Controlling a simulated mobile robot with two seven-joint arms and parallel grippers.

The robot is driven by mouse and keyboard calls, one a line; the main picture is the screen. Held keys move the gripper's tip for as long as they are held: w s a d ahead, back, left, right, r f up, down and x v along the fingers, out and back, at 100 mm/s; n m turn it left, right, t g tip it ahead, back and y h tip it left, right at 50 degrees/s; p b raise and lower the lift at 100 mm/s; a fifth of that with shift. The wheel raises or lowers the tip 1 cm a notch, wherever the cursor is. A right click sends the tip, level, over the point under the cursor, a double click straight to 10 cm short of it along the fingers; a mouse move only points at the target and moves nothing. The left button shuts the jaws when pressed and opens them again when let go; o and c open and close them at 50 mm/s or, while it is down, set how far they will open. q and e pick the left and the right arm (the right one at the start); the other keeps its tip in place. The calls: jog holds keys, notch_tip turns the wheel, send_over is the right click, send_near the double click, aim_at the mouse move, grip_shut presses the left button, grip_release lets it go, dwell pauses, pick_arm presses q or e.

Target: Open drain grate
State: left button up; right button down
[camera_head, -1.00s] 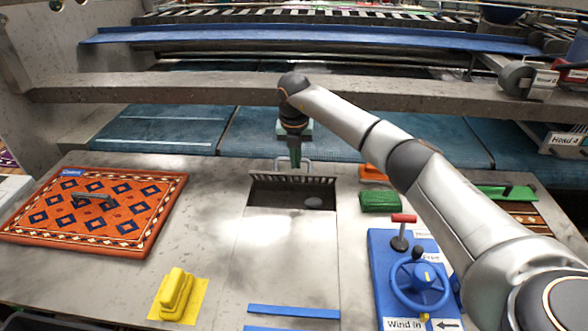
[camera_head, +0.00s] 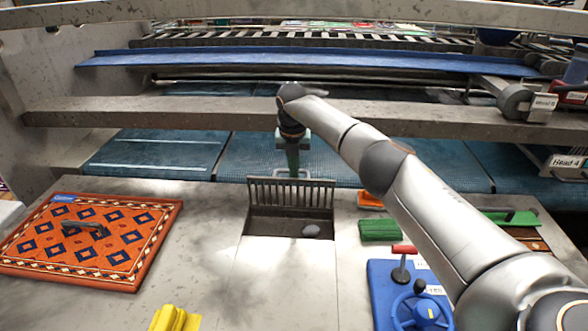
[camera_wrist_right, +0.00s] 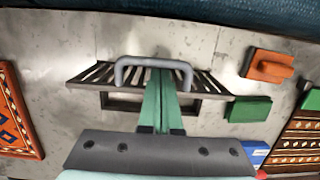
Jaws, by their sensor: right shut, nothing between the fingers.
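The drain grate (camera_head: 291,192), a dark barred panel, stands roughly upright at the far edge of the rectangular drain opening (camera_head: 270,223). Its grey handle (camera_wrist_right: 153,62) is on the far side of the bars. It arches over my right gripper's fingers in the right wrist view. My right gripper (camera_head: 292,172) has green fingers shut together with nothing between them. It reaches down just behind the grate, and its fingertips (camera_wrist_right: 160,75) are at the handle. I cannot tell whether they touch it. A grey rounded object (camera_head: 311,231) lies inside the opening. My left gripper is not in view.
An orange patterned rug sample (camera_head: 85,240) lies left. A yellow brush (camera_head: 175,319) is in front. Green (camera_head: 379,230) and orange (camera_head: 369,200) blocks and a blue control panel (camera_head: 385,285) are right. A concrete beam (camera_head: 180,112) crosses behind my right arm.

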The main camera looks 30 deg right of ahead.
dwell(0.4)
notch_tip(320, 180, up, 12)
jog(key=s+a+b, duration=0.1)
jog(key=shift+s+a+r, duration=0.2)
jog(key=shift+s, duration=0.15)
